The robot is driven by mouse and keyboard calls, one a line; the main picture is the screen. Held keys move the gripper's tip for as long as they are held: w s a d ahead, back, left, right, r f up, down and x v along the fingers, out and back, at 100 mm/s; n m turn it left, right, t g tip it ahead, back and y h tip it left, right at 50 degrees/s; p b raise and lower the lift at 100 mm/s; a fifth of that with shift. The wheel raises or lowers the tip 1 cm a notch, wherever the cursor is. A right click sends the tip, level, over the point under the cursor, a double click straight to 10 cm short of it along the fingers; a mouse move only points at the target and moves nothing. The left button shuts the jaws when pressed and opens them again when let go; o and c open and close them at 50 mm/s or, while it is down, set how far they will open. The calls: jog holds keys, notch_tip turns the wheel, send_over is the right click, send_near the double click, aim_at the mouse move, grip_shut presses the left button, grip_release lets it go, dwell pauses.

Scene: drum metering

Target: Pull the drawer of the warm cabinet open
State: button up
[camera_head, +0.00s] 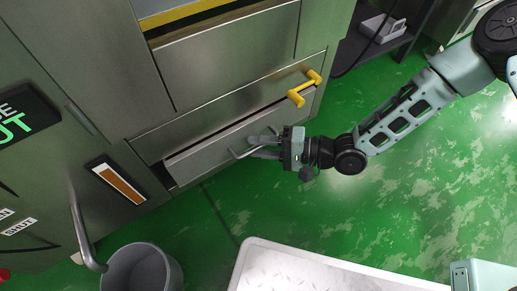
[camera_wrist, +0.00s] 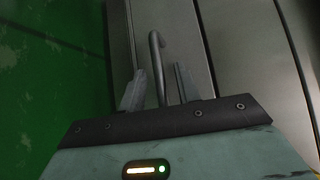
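A grey metal cabinet (camera_head: 205,65) stands at the upper left of the head view. Its lowest drawer (camera_head: 215,148) stands slightly out, with a narrow dark gap above its front. A grey bar handle (camera_head: 237,155) is on that drawer front. My gripper (camera_head: 262,147) is at this handle. In the wrist view the handle (camera_wrist: 156,55) reaches between my two fingers (camera_wrist: 160,88), with visible space on its right side and less on its left. The fingers look open around it. Contact cannot be told.
A yellow handle (camera_head: 304,88) sits just above the drawer. A grey bin (camera_head: 142,270) and a white-topped surface (camera_head: 300,270) stand in front, at the bottom of the head view. A dark shelf (camera_head: 385,40) stands at the back right. Green floor (camera_head: 400,190) beside my arm is clear.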

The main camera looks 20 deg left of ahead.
jog(key=shift+a, duration=0.35)
grip_shut()
jog(key=shift+s+d, duration=0.1)
jog(key=s+d+p, duration=0.6)
jog(key=s+d, duration=0.9)
jog(key=d, duration=0.2)
jog(key=shift+d+p, duration=0.4)
grip_release()
